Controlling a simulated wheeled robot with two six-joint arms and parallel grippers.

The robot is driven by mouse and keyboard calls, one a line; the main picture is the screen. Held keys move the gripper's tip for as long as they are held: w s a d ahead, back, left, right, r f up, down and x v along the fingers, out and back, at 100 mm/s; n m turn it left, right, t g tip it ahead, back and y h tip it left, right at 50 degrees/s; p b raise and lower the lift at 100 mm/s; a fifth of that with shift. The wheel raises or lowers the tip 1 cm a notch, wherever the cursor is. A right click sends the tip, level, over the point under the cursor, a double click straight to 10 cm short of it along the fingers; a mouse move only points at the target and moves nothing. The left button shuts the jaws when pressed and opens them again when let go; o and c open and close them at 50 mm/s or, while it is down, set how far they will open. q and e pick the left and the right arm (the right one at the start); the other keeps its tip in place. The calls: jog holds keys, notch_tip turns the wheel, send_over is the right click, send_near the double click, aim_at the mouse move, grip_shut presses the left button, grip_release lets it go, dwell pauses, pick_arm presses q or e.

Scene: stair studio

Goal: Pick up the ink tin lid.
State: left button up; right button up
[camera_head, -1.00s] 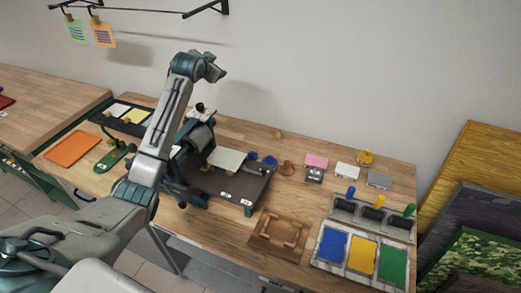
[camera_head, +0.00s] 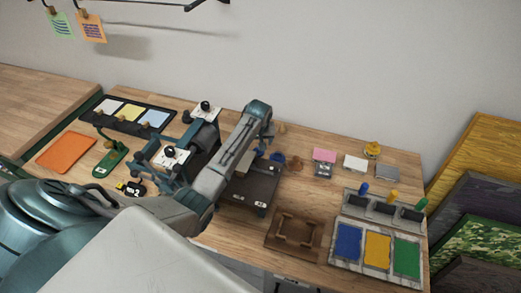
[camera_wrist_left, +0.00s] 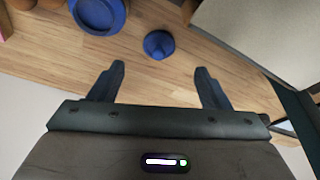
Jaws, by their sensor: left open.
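In the left wrist view a small round blue lid with a knob (camera_wrist_left: 159,44) lies on the wooden bench, just beyond and between my left fingertips. A larger round blue tin (camera_wrist_left: 99,14) stands beside it, cut off by the top edge. The tin also shows in the head view (camera_head: 277,158), right of my left forearm; the lid is mostly hidden there by the arm. My left gripper (camera_wrist_left: 160,70) is open and empty, above the bench, apart from the lid. My right gripper is not in view.
A press (camera_head: 195,140) with a dark bed (camera_head: 250,186) stands left of the tin. A wooden frame (camera_head: 294,234), a pink block (camera_head: 324,156) and a tray of blue, yellow and green pads (camera_head: 377,250) are to the right. The wall rises behind the bench.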

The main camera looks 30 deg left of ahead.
pick_arm(q)
jog(key=shift+w+d+f, duration=0.1)
jog(key=shift+w+f, duration=0.15)
jog(key=shift+f, duration=0.75)
jog(key=x, duration=0.4)
jog(key=shift+a+f, duration=0.2)
jog(key=shift+a, duration=0.1)
jog(key=shift+f, duration=0.1)
jog(key=shift+w, duration=0.1)
jog(key=shift+c, duration=0.2)
jog(key=c, duration=1)
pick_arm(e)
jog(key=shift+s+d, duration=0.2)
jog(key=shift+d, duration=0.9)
